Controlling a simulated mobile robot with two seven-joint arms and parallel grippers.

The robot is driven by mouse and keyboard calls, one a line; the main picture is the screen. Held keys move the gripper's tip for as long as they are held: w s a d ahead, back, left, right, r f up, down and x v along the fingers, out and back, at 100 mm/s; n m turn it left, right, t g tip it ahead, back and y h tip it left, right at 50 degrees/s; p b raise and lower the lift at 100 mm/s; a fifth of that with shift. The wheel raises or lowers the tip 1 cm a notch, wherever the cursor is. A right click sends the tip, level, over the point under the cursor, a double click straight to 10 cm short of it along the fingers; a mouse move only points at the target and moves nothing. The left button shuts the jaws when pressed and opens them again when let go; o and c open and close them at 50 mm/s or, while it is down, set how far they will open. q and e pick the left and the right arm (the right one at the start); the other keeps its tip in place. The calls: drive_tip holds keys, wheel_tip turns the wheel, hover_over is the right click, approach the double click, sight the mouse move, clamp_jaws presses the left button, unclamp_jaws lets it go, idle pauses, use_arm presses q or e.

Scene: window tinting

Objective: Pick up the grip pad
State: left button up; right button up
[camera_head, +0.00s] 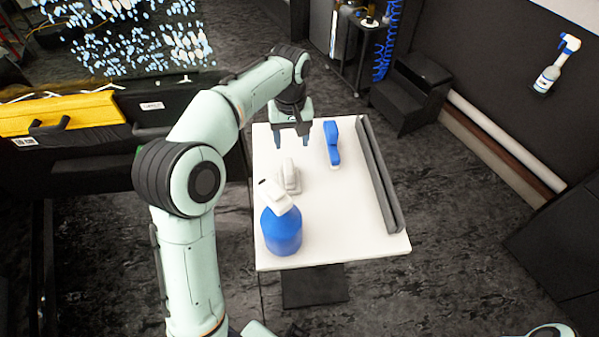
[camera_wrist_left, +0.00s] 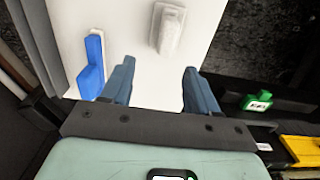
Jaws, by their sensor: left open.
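A pale grey-white handled pad (camera_head: 289,177), which looks like the grip pad, lies on the white table (camera_head: 345,235). It also shows in the left wrist view (camera_wrist_left: 168,28), ahead of the fingers at the top. A blue handled tool (camera_head: 332,143) lies farther back on the table and shows at the left of the wrist view (camera_wrist_left: 93,66). My left gripper (camera_head: 293,138) is open and empty above the table's far part, fingers pointing down. It is apart from both tools; its two fingers show in the wrist view (camera_wrist_left: 158,80). My right gripper is not in view.
A blue spray bottle (camera_head: 282,230) with a white top stands at the table's near left corner. Long dark grey bars (camera_head: 380,180) lie along the right edge. A black step stool (camera_head: 410,92) stands beyond. The table's near right part is clear.

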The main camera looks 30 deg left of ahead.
sight(289, 165)
use_arm(q)
drive_tip(key=f, duration=0.4)
drive_tip(key=f+b, duration=0.1)
drive_tip(key=f, duration=0.1)
drive_tip(key=shift+s+a+f, duration=0.15)
drive_tip(key=shift+s+f, duration=0.1)
drive_tip(key=shift+s, duration=0.1)
drive_tip(key=shift+w+f, duration=0.1)
drive_tip(key=shift+f, duration=0.45)
drive_tip(key=f, duration=0.2)
drive_tip(key=s+f, duration=0.1)
drive_tip(key=f, duration=0.1)
drive_tip(key=shift+f+b, duration=0.1)
drive_tip(key=shift+b, duration=0.25)
drive_tip(key=shift+f, duration=0.45)
clamp_jaws()
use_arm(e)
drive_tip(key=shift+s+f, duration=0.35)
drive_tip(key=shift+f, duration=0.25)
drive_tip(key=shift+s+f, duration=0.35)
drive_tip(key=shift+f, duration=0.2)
use_arm(q)
drive_tip(key=shift+r, duration=0.15)
